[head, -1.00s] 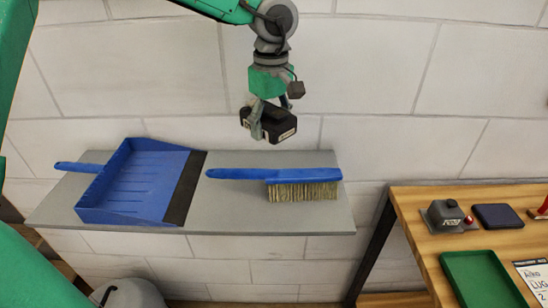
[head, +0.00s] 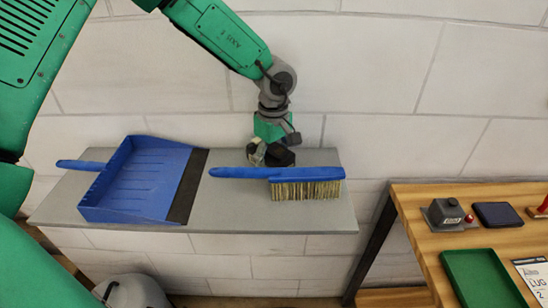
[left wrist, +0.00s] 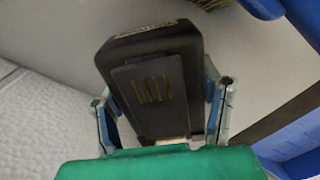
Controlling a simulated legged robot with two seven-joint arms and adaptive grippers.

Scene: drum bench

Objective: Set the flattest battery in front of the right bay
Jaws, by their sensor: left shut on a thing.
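My left gripper (head: 269,154) is shut on a black battery (head: 281,157), low over the back of the grey shelf, just behind the blue brush. In the left wrist view the battery (left wrist: 155,85) sits between the two fingers of the gripper (left wrist: 165,110), with several brass-coloured contact strips facing the camera. I cannot tell whether the battery touches the shelf. No bay and no other battery shows in these views. My right gripper is not in view.
The grey shelf (head: 235,215) carries a blue dustpan (head: 140,180) at left and a blue brush (head: 305,182) at right. A wooden bench (head: 420,250) at right holds a green tray (head: 482,280), a grey box with a red knob (head: 446,214) and a dark pad (head: 497,214).

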